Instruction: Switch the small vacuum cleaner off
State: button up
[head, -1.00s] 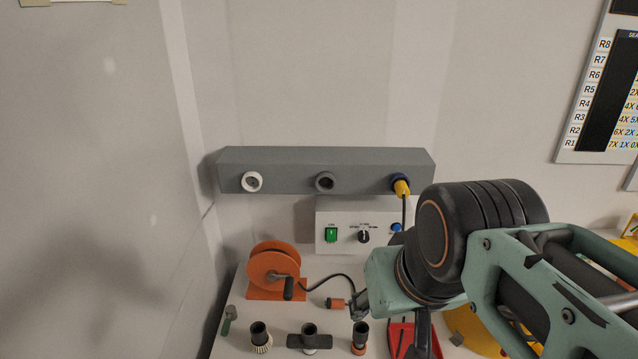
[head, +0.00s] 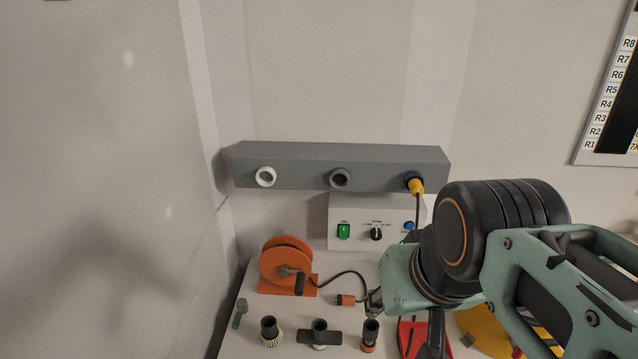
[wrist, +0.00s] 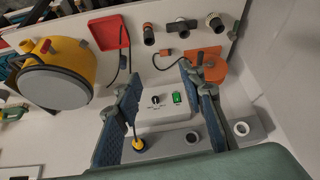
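The small vacuum cleaner appears to be the yellow round canister with a grey disc-shaped face (wrist: 55,87) at the left of the wrist view. In the head view only part of its yellow body (head: 487,333) shows, at the lower right behind my arm. Its switch cannot be made out. My gripper (wrist: 160,78) is open and empty, its two blue-padded fingers spread over the bench by a white control box. The canister lies to the left of the fingers, apart from them. In the head view my gripper is partly hidden by my own wrist.
The white control box (head: 343,211) has a green switch (head: 343,231) and a black knob (head: 376,234). Above it runs a grey rail (head: 300,164) with ports and a yellow plug (head: 416,187). An orange reel (head: 285,263), several nozzles and a red tray (wrist: 109,33) are on the bench.

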grip_shut()
dwell(1.3)
